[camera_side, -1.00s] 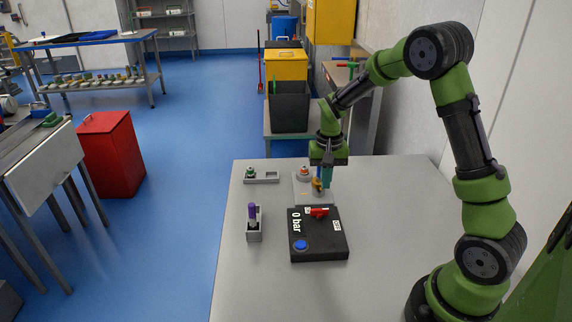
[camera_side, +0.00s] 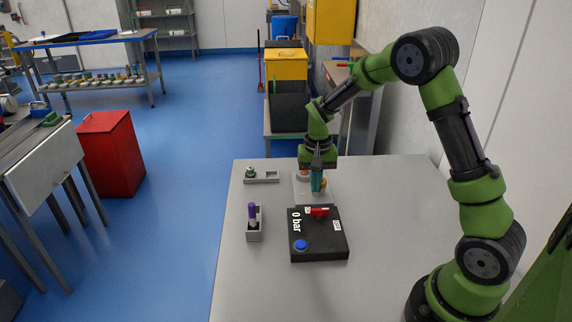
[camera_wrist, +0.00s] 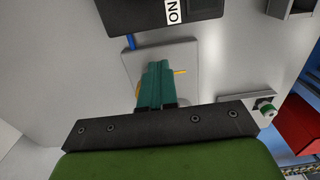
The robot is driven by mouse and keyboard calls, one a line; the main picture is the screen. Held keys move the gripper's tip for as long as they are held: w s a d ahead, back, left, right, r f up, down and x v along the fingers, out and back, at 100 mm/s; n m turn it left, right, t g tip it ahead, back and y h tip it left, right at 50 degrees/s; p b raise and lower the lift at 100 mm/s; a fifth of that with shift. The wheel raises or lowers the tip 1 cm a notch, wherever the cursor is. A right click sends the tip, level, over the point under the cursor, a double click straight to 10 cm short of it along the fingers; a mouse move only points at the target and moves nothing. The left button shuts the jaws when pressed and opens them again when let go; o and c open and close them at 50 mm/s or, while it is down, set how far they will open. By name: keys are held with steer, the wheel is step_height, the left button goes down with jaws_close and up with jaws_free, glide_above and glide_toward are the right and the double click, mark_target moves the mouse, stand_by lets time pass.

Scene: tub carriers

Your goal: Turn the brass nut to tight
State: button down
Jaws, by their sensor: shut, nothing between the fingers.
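The brass nut (camera_side: 325,184) shows as a small brass-orange patch right beside my fingers in the side view. It stands on a pale grey plate (camera_side: 301,197) behind the black box. My gripper (camera_side: 317,187) has teal fingers, which are closed together and empty, low over the plate. In the wrist view the fingers (camera_wrist: 157,75) hide most of the nut, and a brass edge (camera_wrist: 138,89) shows at their left. A thin yellow mark (camera_wrist: 180,72) lies on the plate at their right. I cannot tell whether the fingers touch the nut.
The black box (camera_side: 318,244) carries "0 bar", a red handle (camera_side: 319,212) and a blue button (camera_side: 300,245). A purple-topped item (camera_side: 252,211) stands in a grey holder to its left. A grey tray (camera_side: 265,177) holds a small green-based part. The table's front is clear.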

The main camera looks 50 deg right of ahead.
steer(key=shift+r, duration=0.1)
steer(key=shift+s+a+r, duration=0.1)
steer(key=shift+a, duration=0.15)
step_height(320, 180, up, 6)
steer(key=shift+f, duration=0.1)
stand_by(0.5)
